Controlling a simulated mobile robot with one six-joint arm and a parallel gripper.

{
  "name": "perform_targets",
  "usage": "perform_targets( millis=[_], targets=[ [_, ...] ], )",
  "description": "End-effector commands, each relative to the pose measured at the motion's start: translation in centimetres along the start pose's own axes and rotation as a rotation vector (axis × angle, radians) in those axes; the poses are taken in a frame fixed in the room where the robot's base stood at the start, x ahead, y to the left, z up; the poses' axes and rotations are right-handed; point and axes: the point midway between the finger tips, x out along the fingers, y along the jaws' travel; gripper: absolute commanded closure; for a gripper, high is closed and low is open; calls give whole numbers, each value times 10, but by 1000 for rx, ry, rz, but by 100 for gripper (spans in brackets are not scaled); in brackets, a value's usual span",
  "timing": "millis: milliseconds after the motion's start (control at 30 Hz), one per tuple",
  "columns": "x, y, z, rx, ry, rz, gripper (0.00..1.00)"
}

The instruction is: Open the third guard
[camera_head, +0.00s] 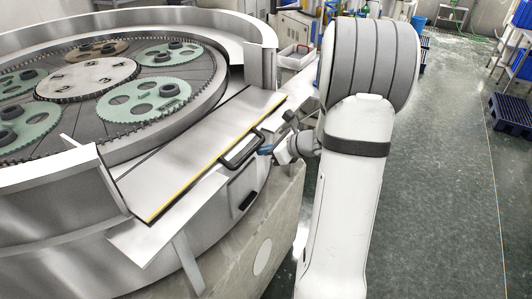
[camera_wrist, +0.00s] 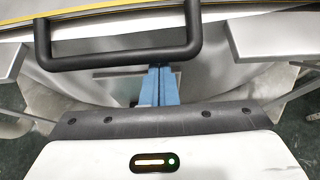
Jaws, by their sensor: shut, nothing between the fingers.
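A flat grey guard panel (camera_head: 205,148) with a yellow edge strip lies nearly flat at the gap in the machine's raised rim. No number shows on it. Its black bar handle (camera_head: 240,153) sits on the outer edge. The handle crosses the top of the wrist view (camera_wrist: 120,58). My gripper (camera_head: 267,150) is just right of the handle, its blue fingers pressed together and empty. In the wrist view the fingers (camera_wrist: 160,72) point up to the handle bar, their tips close to or just under it. I cannot tell whether they touch it.
The round lapping machine has a metal rim wall (camera_head: 55,195), green toothed carriers (camera_head: 145,97) and a numbered centre disc (camera_head: 88,77). A stone-like base (camera_head: 255,240) stands below the panel. Open floor (camera_head: 440,190) lies to the right, with a dark blue pallet (camera_head: 510,112) beyond.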

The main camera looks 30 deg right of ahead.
Motion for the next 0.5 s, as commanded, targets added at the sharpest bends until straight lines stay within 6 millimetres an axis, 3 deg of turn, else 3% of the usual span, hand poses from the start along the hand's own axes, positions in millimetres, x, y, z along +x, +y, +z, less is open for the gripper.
perform_targets(
  millis=[233, 500],
  targets=[
    [0, 0, 1, -1, 2, 1, 100],
    [-14, 1, 22, -2, 74, 3, 100]
  ],
)
